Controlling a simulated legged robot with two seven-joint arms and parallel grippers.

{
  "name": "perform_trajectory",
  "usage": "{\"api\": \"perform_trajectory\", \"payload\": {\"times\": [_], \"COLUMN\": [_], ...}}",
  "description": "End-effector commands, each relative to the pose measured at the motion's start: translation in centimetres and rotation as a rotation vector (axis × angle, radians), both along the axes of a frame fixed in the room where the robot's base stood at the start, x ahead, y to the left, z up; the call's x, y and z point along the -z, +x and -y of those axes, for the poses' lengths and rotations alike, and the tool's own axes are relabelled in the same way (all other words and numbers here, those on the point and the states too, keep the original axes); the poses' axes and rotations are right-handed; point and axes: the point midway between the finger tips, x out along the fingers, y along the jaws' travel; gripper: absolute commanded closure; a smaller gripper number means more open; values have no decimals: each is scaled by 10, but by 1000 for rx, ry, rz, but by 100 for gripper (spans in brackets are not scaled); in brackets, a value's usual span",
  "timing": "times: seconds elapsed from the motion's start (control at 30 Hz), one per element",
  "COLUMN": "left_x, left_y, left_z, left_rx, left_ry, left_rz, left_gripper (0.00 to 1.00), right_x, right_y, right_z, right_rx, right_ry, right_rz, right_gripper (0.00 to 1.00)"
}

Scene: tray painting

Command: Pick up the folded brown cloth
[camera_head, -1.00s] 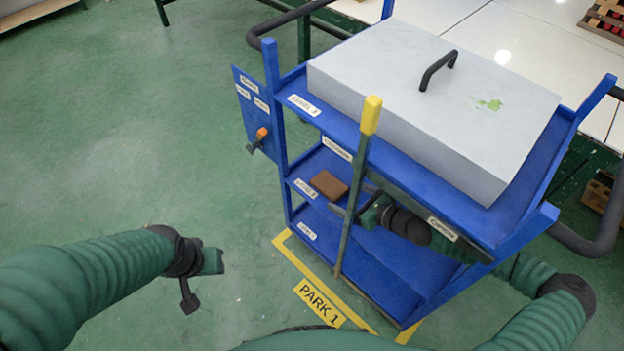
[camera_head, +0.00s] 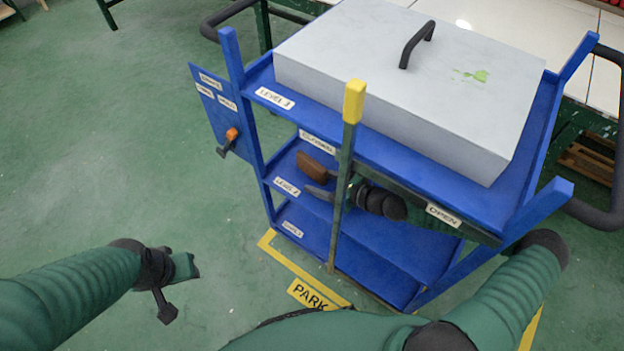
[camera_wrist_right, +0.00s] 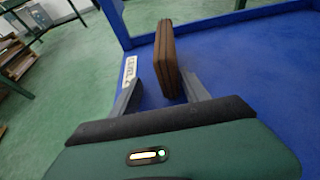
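The folded brown cloth (camera_head: 316,166) is at the left end of the cart's middle shelf, by the LEVEL 2 label. In the right wrist view the cloth (camera_wrist_right: 167,58) shows edge-on as a narrow stack of layers. My right gripper (camera_head: 324,181) reaches in from the right behind the upright post. In the wrist view its fingers (camera_wrist_right: 162,88) are apart, with the cloth's near end between them. A gap shows on the left side; the cloth is close to the right finger, and contact is unclear. My left gripper (camera_head: 178,284) hangs over the floor at left, its opening unclear.
The blue cart (camera_head: 393,262) has a grey lidded box (camera_head: 400,75) on top. A green post with a yellow tip (camera_head: 354,100) stands in front of the shelves, close to my right wrist. A side panel with an orange-knobbed lever (camera_head: 230,138) is at left. The floor at left is clear.

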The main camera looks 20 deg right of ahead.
Motion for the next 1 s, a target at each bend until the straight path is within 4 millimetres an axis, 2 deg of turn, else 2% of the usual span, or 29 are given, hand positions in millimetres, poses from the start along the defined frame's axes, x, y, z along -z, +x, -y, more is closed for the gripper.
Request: {"api": "perform_trajectory", "payload": {"times": [0.07, 0.37, 0.77, 1.0], "left_x": [0, 0, -1, -14], "left_y": [0, 0, 0, 0], "left_z": [0, 0, 0, 0], "left_rx": [0, -1, 0, -1], "left_ry": [0, 0, 0, 0], "left_rz": [0, 0, 0, 0], "left_gripper": [64, 64, 64, 64], "right_x": [1, 0, -1, -13], "right_y": [-1, -1, 0, 2], "right_z": [-1, -1, -1, -3], "right_rx": [-2, -1, -1, -7], "right_ry": [-1, -2, -2, -2], "right_rz": [-3, -2, -1, 0], "right_gripper": [59, 99, 100, 100]}}
